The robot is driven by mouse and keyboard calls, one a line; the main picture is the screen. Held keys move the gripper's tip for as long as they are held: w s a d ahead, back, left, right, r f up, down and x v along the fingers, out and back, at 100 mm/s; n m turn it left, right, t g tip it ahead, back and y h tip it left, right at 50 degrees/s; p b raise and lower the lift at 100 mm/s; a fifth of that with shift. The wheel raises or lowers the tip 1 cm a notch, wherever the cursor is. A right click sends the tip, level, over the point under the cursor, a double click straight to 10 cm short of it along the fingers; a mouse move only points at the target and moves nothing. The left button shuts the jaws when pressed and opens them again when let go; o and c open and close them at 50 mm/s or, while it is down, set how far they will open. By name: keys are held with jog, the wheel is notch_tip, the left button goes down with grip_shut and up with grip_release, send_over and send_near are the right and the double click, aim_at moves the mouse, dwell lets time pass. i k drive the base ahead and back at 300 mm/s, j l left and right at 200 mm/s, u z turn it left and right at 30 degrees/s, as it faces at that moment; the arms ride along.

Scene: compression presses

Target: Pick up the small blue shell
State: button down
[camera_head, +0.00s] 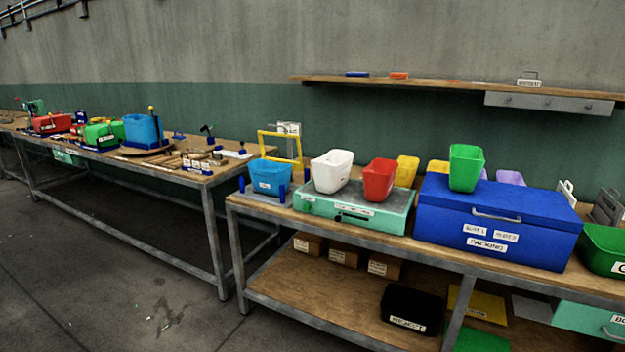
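Two light-blue open-topped shells are in view. One blue shell (270,178), with a white label on its front, sits between dark-blue posts on a fixture at the left end of the near bench. The other blue shell (142,131) stands on a round wooden disc on the far-left bench, with a yellow-tipped rod by it. I cannot tell for sure which of them the task calls small. My gripper is not in view.
White (331,172) and red (379,181) shells stand on a mint case (312,206). A green shell (466,167) stands on a large blue box (440,215). A yellow frame (261,146) rises behind the labelled blue shell. Open floor (130,275) lies front left.

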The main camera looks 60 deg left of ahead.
aim_at(266, 180)
jog(key=u, duration=2.35)
jog(key=i+u, duration=0.5)
jog(key=i, duration=0.7)
